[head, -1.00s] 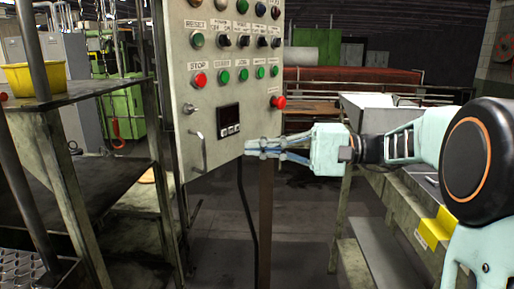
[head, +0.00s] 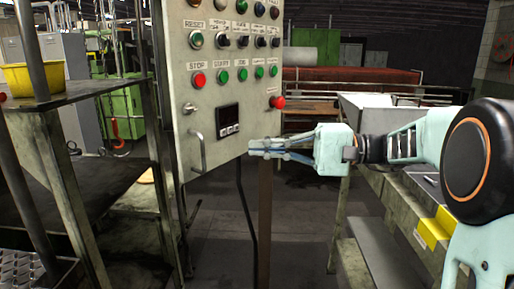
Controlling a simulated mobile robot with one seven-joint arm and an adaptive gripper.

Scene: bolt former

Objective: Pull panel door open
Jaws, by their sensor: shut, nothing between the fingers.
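The panel door (head: 212,100) is a beige-grey control panel with rows of buttons, standing left of centre in the head view. It looks shut. Its handle (head: 198,153) is a thin upright metal bar at the lower left of the panel. My gripper (head: 252,147) comes in from the right and points left. Its fingers are closed and empty, by the panel's lower right edge in the picture. It is to the right of the handle and apart from it. Whether the fingertips touch the panel edge cannot be told.
A dark table (head: 80,92) with a yellow bin (head: 34,76) stands at the left. A post (head: 265,220) and a hanging cable are below the panel. Open floor (head: 305,215) lies between.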

